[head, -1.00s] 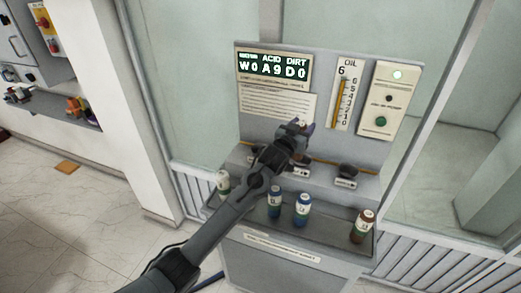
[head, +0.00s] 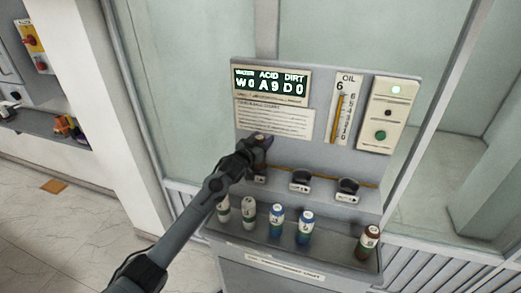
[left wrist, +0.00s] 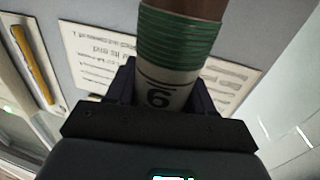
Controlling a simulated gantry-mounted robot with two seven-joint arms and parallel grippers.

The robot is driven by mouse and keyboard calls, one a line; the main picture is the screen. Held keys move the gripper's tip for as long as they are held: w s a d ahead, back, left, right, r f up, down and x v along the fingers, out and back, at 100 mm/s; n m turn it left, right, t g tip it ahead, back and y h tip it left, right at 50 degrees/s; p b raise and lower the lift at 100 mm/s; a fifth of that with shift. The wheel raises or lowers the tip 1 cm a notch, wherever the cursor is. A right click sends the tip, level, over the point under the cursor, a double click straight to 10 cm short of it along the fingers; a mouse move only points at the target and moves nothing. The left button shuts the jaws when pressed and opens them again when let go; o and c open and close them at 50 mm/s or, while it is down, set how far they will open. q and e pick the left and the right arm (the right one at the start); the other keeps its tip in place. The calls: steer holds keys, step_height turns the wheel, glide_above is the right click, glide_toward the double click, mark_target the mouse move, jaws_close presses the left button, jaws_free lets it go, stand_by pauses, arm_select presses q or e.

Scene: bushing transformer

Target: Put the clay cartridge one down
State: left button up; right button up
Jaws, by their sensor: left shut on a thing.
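My left gripper (head: 262,146) is shut on a cartridge, held in front of the panel above the left socket. In the left wrist view this cartridge (left wrist: 178,45) has a brown end, a green ringed band and a white label with a digit that looks like 6 or 9. I take it as the clay cartridge; in the head view it is mostly hidden by the gripper. A similar brown cartridge (head: 368,243) stands at the right end of the front tray (head: 338,257). My right gripper is not in view.
Two white cartridges (head: 248,213) and two blue ones (head: 291,224) stand in the tray. There is a gap between the blue ones and the brown one. A middle socket (head: 300,178) and right socket (head: 347,187) sit on the ledge. The display (head: 271,85) reads W0 A9 D0.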

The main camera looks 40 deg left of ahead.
arm_select(q)
steer(key=shift+a+f, duration=0.25)
steer(key=shift+f, duration=1.85)
steer(key=shift+f, duration=0.15)
steer(key=o, duration=1.2)
steer(key=shift+f, duration=0.1)
steer(key=shift+r, duration=0.25)
steer(key=s+d, duration=0.1)
steer(key=s, duration=1.1)
steer(key=shift+d+p, duration=0.4)
steer(key=shift+p, duration=0.05)
